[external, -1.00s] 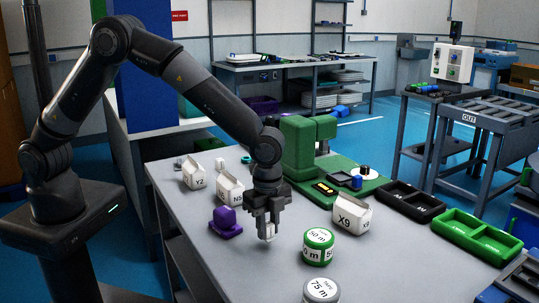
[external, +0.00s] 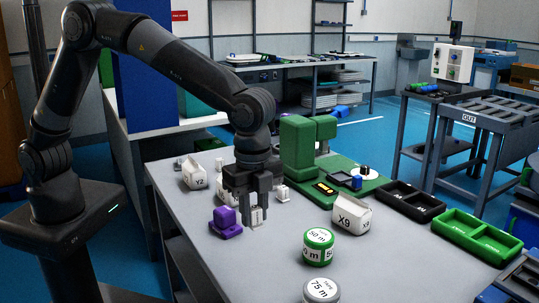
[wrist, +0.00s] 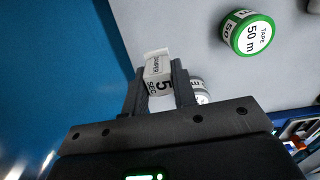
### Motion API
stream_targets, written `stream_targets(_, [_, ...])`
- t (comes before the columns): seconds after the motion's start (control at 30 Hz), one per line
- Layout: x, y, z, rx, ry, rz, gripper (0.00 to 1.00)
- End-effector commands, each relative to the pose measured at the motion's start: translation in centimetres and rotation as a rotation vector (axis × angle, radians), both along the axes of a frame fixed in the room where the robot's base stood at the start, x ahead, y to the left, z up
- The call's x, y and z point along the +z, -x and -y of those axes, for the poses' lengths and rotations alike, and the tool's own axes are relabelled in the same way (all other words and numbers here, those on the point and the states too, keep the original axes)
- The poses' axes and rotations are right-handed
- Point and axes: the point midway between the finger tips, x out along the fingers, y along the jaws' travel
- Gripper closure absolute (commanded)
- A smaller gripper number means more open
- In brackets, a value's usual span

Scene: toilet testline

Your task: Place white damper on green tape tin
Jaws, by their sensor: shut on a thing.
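The white damper (wrist: 157,68), a small block labelled "DAMPER 5 SEC", is between the fingers of my gripper (wrist: 158,84) in the wrist view. My gripper is shut on it. In the external view the white damper (external: 257,215) shows at the fingertips of my gripper (external: 254,212), which points down over the table. The green tape tin (external: 318,247), white-topped and marked 50 m, stands on the table to the right and nearer the camera, apart from the damper. The tin also shows in the wrist view (wrist: 248,34) at the upper right.
A grey-white 75 m tin (external: 321,291) stands near the front of the table. A purple block (external: 226,223) is close left of my gripper. An X9 carton (external: 352,215) stands behind the green tin. Green and black trays (external: 476,237) lie on the right.

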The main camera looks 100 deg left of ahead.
Motion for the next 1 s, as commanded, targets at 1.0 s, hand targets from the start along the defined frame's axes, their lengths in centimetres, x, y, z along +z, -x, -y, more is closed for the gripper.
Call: stream_targets(1.0, [-2.0,-11.8,-8.3,-0.065,0.001,-0.001,0.97])
